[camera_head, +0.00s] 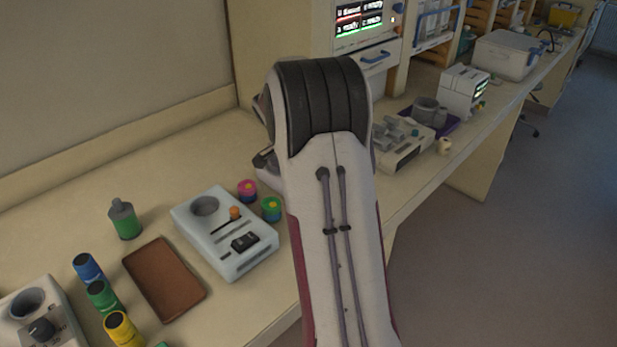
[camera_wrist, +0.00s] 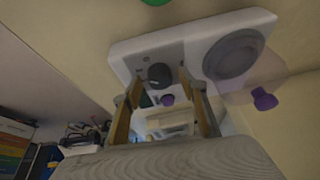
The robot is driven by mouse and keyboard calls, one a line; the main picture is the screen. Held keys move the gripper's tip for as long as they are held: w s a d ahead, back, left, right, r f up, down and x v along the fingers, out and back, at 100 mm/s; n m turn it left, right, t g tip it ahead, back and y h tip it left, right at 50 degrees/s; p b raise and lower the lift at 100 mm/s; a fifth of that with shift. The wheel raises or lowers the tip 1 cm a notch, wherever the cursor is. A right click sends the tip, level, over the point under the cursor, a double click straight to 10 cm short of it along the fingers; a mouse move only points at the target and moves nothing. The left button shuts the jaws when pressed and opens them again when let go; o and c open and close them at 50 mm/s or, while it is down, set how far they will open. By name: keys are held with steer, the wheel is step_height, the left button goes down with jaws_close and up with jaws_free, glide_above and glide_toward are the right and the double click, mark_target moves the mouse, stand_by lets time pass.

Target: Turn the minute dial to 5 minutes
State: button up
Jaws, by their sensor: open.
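In the wrist view a black round dial (camera_wrist: 159,75) sits on a white device (camera_wrist: 130,57), beside a large grey round plate (camera_wrist: 233,54). My gripper (camera_wrist: 163,97) is open and empty, with one finger on each side below the dial. The fingers look apart from the dial; the exact gap is hard to judge. The dial's minute marks are too small to read. In the head view my arm hides the gripper. A black knob (camera_head: 41,329) shows on a pale device at the lower left; I cannot tell whether it is the same dial.
In the head view a brown tray (camera_head: 164,280), a pale blue device (camera_head: 225,233) and several coloured jars stand left of my arm. More equipment lines the bench to the right, including a white box (camera_head: 508,54). A purple object (camera_wrist: 264,98) is near the white device.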

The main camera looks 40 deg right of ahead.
steer(key=shift+f, duration=0.1)
steer(key=c, duration=1.1)
steer(key=shift+s+n, duration=0.1)
steer(key=shift+n, duration=0.5)
steer(key=shift+d+n+t, duration=0.1)
steer(key=shift+n+t, duration=0.7)
steer(key=shift+n, duration=0.6)
steer(key=shift+s+d+n+t+y, duration=0.1)
steer(key=shift+n+t+y, duration=0.5)
steer(key=shift+n, duration=1.4)
steer(key=shift+s+d+n+t+y, duration=0.1)
steer(key=shift+n+t+y, duration=0.35)
steer(key=shift+n, duration=1.15)
steer(key=shift+d+n+t+y, duration=0.15)
steer(key=shift+n+y, duration=0.6)
steer(key=shift+n, duration=0.85)
steer(key=shift+n+y, duration=0.55)
steer(key=shift+n, duration=0.9)
steer(key=shift+n+y, duration=0.55)
steer(key=shift+n, duration=0.9)
steer(key=shift+f+n, duration=0.1)
steer(key=shift+n, duration=0.2)
